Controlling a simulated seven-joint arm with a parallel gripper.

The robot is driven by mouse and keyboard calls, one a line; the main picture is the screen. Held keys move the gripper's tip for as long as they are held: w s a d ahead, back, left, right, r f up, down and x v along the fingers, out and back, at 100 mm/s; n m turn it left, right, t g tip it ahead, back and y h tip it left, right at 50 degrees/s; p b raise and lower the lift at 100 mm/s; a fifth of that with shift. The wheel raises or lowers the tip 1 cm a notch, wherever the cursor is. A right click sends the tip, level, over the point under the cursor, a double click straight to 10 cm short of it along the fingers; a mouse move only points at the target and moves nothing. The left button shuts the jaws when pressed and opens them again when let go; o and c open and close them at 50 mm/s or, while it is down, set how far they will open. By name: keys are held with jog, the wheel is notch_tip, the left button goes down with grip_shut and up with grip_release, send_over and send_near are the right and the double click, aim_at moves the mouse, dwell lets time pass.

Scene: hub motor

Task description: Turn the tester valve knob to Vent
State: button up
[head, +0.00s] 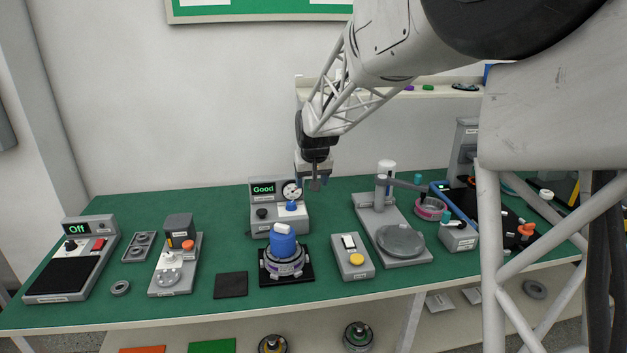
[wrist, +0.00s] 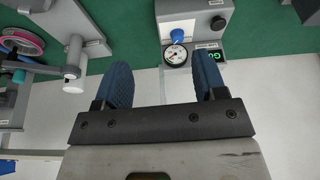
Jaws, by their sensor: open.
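The tester (head: 279,222) is a grey box at the middle back of the green bench, with a display (head: 263,188) reading "Good" and a round gauge (head: 291,190). A blue knob (head: 291,206) sits on its white panel, and a black knob (head: 262,213) is to the left. The wrist view also shows the blue knob (wrist: 178,37), gauge (wrist: 175,54) and black knob (wrist: 218,23). The knob's position labels are too small to read. My gripper (head: 314,184) is open and empty, above and apart from the tester. Its blue fingers (wrist: 163,78) point toward the tester.
A blue-capped hub motor (head: 284,246) stands in front of the tester. A box with a yellow button (head: 353,258) and a press-like stand (head: 400,240) are to the right. A grey unit (head: 176,262) stands to the left. The wall is close behind the bench.

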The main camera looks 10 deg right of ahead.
jog(key=shift+s+d+r, duration=0.1)
jog(key=shift+s+r, duration=0.3)
jog(key=shift+s, duration=0.45)
jog(key=shift+w, duration=0.1)
jog(key=m+h, duration=0.1)
jog(key=m, duration=0.2)
send_near(291, 202)
jog(key=shift+f, duration=0.8)
jog(key=shift+w+d+f, duration=0.1)
jog(key=shift+x, duration=3.7)
jog(key=shift+w, duration=0.15)
jog(key=shift+c, duration=0.2)
